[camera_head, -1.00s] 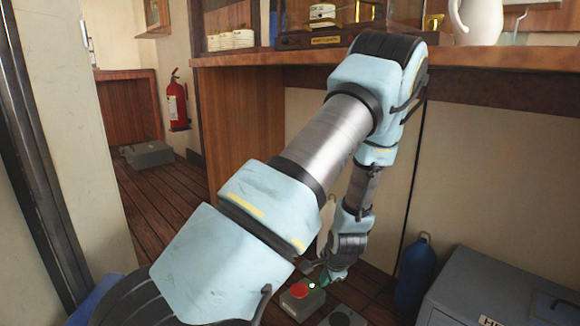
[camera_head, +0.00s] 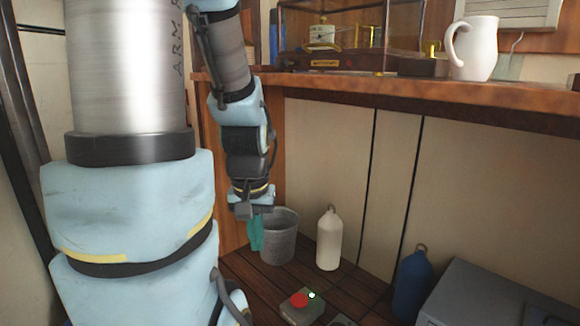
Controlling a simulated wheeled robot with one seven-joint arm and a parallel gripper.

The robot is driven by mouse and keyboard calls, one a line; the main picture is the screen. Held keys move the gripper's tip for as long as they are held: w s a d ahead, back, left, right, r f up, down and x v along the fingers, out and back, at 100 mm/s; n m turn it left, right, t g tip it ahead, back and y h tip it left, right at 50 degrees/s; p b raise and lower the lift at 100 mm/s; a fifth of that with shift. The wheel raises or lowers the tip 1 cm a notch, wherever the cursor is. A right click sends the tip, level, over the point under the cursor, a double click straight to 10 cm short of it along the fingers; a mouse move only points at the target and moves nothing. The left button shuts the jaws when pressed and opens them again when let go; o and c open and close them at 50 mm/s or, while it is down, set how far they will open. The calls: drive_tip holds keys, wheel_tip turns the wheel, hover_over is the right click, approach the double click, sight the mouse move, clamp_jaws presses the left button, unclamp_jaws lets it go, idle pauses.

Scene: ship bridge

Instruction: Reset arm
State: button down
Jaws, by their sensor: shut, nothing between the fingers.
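My arm rises along the left side of the head view, with its forearm hanging down at the centre left. My gripper (camera_head: 256,233) points downward at the end of it, its teal fingers together and holding nothing. It hangs in front of the wooden panel, beside the left edge of a grey bucket (camera_head: 279,240) in the picture. I cannot tell whether it touches the bucket.
A white bottle (camera_head: 329,240), a blue bottle (camera_head: 411,287) and a grey case (camera_head: 490,297) stand on the floor to the right. The wooden counter (camera_head: 420,99) above carries a white jug (camera_head: 474,48) and a glass display case (camera_head: 345,65).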

wheel_tip(320, 180, up, 37)
drive_tip(key=p, duration=3.5)
drive_tip(key=shift+f, duration=0.15)
